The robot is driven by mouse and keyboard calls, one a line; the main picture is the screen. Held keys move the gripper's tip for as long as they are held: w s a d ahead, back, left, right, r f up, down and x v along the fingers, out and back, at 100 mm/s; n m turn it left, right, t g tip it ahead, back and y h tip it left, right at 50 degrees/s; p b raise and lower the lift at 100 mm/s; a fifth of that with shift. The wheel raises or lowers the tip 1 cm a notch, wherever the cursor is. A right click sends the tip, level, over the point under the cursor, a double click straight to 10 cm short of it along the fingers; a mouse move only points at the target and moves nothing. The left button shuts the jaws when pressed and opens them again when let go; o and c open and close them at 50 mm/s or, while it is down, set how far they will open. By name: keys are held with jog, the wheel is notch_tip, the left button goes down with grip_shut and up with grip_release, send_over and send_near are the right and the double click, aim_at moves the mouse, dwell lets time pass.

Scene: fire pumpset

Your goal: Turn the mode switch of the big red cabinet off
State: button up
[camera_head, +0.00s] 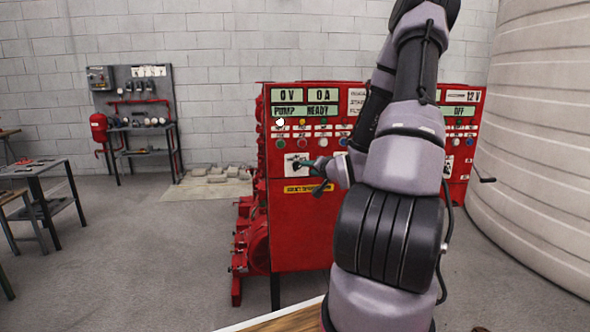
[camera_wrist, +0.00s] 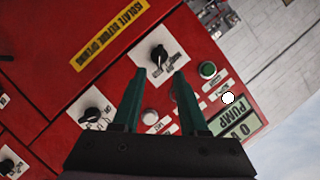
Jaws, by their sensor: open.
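The big red cabinet (camera_head: 300,232) stands ahead, with lit panels reading 0 V, 0 A and PUMP READY. In the wrist view, a black rotary switch (camera_wrist: 160,57) on a white plate sits just beyond my gripper (camera_wrist: 161,76), roughly in line with the gap between the fingertips. The two teal fingers are apart with nothing held. A second black rotary switch (camera_wrist: 93,114) is left of the fingers. The plate labels are too small to read, so I cannot tell which is the mode switch. In the head view, my gripper (camera_head: 309,173) is close before the left white plate.
A green button (camera_wrist: 207,69) and a white round spot (camera_wrist: 228,98) lie right of the fingers. My arm covers the cabinet's middle in the head view. A large pale tank (camera_head: 540,130) stands at the right, a tool stand (camera_head: 140,110) and workbench (camera_head: 40,170) at the left.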

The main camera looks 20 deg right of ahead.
aim_at(298, 167)
jog(key=x, duration=0.8)
jog(key=shift+w+f, duration=0.1)
jog(key=shift+w, duration=0.25)
grip_shut()
